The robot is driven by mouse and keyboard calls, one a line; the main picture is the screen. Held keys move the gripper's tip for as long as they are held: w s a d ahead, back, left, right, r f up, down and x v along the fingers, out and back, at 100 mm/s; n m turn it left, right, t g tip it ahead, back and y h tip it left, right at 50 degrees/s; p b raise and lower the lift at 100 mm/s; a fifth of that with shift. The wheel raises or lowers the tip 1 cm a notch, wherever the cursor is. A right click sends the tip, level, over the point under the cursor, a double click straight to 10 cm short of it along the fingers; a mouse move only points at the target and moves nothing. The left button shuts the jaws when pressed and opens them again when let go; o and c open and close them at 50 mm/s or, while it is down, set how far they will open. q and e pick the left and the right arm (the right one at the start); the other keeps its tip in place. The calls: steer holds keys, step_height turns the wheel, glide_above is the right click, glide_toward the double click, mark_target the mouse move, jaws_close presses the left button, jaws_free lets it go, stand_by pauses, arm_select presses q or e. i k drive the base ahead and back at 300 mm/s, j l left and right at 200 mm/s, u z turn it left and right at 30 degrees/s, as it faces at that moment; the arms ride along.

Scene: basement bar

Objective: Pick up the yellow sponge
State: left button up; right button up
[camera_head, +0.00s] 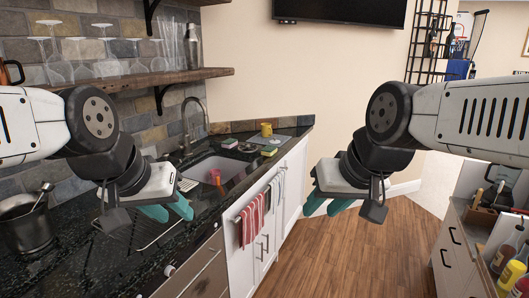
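A small yellow sponge with a green side (269,151) lies on the dark counter, to the right of the sink near the counter's front edge. My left gripper (168,209) hangs over the near part of the counter, well short of the sponge. Its teal fingers are apart and nothing shows between them. My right gripper (327,204) is over the wooden floor, to the right of the counter and away from the sponge.
A sink (215,170) with a reddish object and a faucet (187,135) lies left of the sponge. A yellow mug (266,130) stands behind it. Striped towels (251,218) hang on the counter front. A cabinet with bottles (470,265) is at right. The middle floor is clear.

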mark_target(269, 150)
steer(key=i+l+u, duration=0.15)
steer(key=u, duration=0.3)
steer(key=i+l+u, duration=0.2)
steer(key=u, duration=0.25)
steer(key=i+l+u, duration=0.1)
steer(key=l, duration=0.25)
steer(key=i+l, duration=0.2)
steer(key=l, duration=0.2)
steer(key=i+l+u, duration=0.15)
steer(key=l, duration=0.2)
steer(key=i+l+u, duration=0.1)
steer(key=l, duration=0.3)
steer(key=i+l+u, duration=0.1)
steer(key=l, duration=0.3)
steer(key=i+l, duration=0.1)
steer(key=l, duration=0.25)
steer(key=i+l, duration=0.1)
steer(key=l, duration=0.2)
steer(key=i+l, duration=0.1)
steer(key=l, duration=0.25)
